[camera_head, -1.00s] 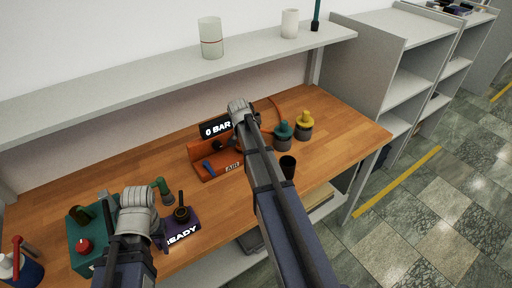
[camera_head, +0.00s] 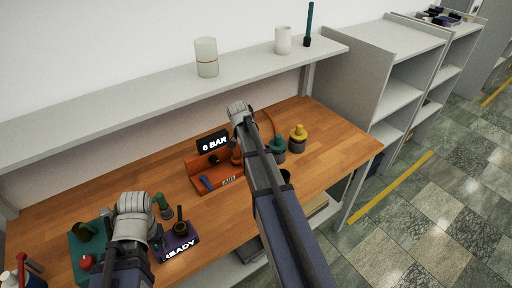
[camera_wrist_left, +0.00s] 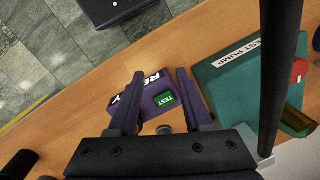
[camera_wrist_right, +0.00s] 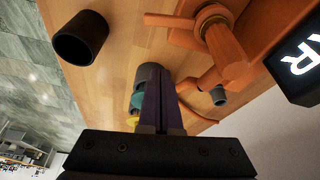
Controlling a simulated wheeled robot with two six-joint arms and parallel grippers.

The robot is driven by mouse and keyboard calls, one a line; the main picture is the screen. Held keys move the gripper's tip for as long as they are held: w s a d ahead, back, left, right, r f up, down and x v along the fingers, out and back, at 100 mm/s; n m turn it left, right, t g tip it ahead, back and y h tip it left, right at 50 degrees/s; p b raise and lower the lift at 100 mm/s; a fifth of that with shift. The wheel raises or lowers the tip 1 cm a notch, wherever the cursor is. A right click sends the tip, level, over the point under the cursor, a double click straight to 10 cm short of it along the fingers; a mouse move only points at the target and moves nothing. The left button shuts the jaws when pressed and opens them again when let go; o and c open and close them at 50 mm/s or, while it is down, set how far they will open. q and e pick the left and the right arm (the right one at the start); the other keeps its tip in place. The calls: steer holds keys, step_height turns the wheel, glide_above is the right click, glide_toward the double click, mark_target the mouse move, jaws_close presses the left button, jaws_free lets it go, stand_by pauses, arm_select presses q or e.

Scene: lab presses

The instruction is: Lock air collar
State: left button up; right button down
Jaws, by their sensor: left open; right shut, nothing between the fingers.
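The orange air station (camera_head: 208,172) stands mid-bench with an AIR label, a blue lever (camera_head: 204,183) and a black "0 BAR" display (camera_head: 213,143). In the right wrist view an orange ring-shaped fitting (camera_wrist_right: 213,15) and an orange elbow with a grey tip (camera_wrist_right: 219,96) show; I take the ring as the collar but cannot be sure. My right gripper (camera_wrist_right: 160,82) is shut and empty, apart from these parts in that picture. My left gripper (camera_wrist_left: 157,82) is open and empty, over the purple READY box (camera_wrist_left: 158,102) with its green TEST button (camera_wrist_left: 164,100).
The teal test pump (camera_wrist_left: 235,82) is beside the left gripper. A teal-topped fitting (camera_head: 277,146) and a yellow-topped one (camera_head: 298,137) stand right of the station. A black cup (camera_wrist_right: 80,38) is partly behind my right arm in the head view. A shelf (camera_head: 150,95) runs behind.

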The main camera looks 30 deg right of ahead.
arm_select(q)
step_height(320, 180, up, 4)
steer(key=p, duration=0.3)
steer(key=shift+r, duration=0.1)
arm_select(e)
steer(key=v, duration=0.4)
steer(key=shift+a+r, duration=0.1)
steer(key=shift+r, duration=0.1)
arm_select(q)
step_height(320, 180, down, 4)
steer(key=b, duration=0.3)
steer(key=shift+r+b, duration=0.15)
steer(key=shift+b, duration=0.15)
arm_select(e)
steer(key=s+a+f+n, duration=0.1)
steer(key=s+a+n, duration=0.5)
steer(key=a, duration=0.4)
steer(key=s+a+f+n+g+y, duration=0.1)
steer(key=s+a+f+n, duration=0.1)
steer(key=s+a+n, duration=0.4)
steer(key=s+a+f+n+y, duration=0.1)
steer(key=s+a+n, duration=0.5)
steer(key=s+a, duration=0.4)
steer(key=a, duration=0.6)
steer(key=shift+f, duration=0.4)
steer(key=shift+s+a, duration=0.15)
